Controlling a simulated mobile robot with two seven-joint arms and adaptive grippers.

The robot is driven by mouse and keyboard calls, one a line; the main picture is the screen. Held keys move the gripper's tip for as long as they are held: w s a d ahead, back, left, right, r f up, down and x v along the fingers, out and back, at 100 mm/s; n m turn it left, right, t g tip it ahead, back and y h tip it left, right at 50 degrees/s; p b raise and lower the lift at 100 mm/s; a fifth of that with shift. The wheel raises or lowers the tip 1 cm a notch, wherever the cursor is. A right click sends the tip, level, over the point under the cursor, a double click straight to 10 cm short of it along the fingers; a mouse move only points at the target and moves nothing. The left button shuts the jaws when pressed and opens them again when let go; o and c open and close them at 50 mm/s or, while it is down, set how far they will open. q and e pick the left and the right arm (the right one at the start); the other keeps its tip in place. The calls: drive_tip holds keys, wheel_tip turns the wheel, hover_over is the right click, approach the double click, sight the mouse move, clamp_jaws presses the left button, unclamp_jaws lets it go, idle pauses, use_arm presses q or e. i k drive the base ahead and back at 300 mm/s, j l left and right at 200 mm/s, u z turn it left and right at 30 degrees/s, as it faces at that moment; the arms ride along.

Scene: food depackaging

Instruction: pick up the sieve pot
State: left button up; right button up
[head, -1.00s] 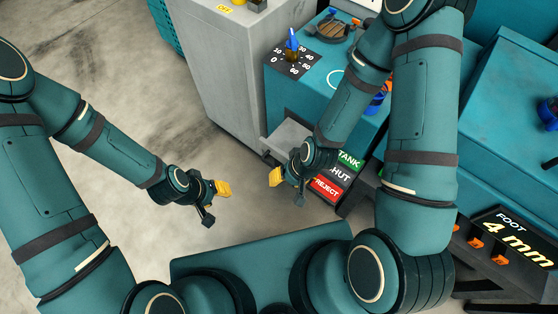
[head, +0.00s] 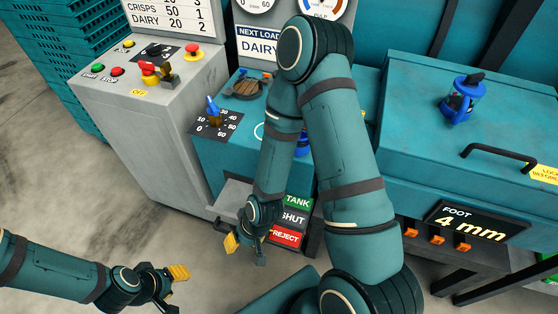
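No object is clearly recognisable as the sieve pot. A blue object with a dark top and a red mark (head: 463,98) stands on the teal lid at right; I cannot tell whether it is the pot. Another blue object (head: 302,144) is mostly hidden behind my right arm. My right gripper (head: 247,251) is open and empty, low in front of the TANK, SHUT and REJECT labels, apart from both blue objects. My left gripper (head: 176,291) is open and empty at the lower left, over the floor.
A grey control cabinet (head: 150,130) with buttons and a yellow-tagged red switch stands at left. A teal housing (head: 215,160) carries a dial (head: 214,122) and a round brown lid (head: 246,86). The teal lid has a black handle (head: 498,155). A "4 mm" display (head: 470,222) sits below it.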

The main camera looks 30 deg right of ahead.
sight(459, 103)
drive_tip(key=z, duration=0.45)
drive_tip(key=l+z, duration=0.1)
drive_tip(key=z, duration=0.3)
drive_tip(key=l+z, duration=0.1)
drive_tip(key=z, duration=0.75)
drive_tip(key=l+z, duration=0.15)
drive_tip(key=z, duration=0.3)
drive_tip(key=k+l+z, duration=0.1)
drive_tip(key=l, duration=0.2)
